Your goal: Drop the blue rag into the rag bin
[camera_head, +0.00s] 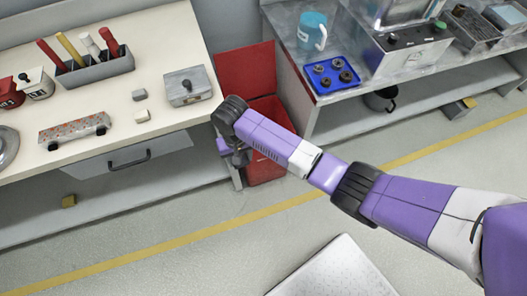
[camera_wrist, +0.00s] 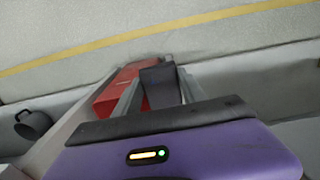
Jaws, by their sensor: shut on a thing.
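The red rag bin (camera_head: 266,172) stands on the floor between the two benches, with its red lid (camera_head: 246,70) raised at the back. My gripper (camera_head: 240,157) points down at the bin's left front side, and my arm covers part of the opening. In the wrist view my gripper (camera_wrist: 160,88) is shut on a dark slate-blue cloth-like piece, the blue rag (camera_wrist: 161,78), held between the fingers. The red bin (camera_wrist: 112,92) shows just left of the fingers there. The rag is not clearly seen in the head view. I cannot tell whether it is over the opening.
The left bench (camera_head: 170,118) holds a tool caddy (camera_head: 95,68), a grey box (camera_head: 188,86) and small blocks. The right bench holds a blue tray (camera_head: 331,74) and a teal mug (camera_head: 312,30). A dark pot (camera_head: 380,98) is on its lower shelf.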

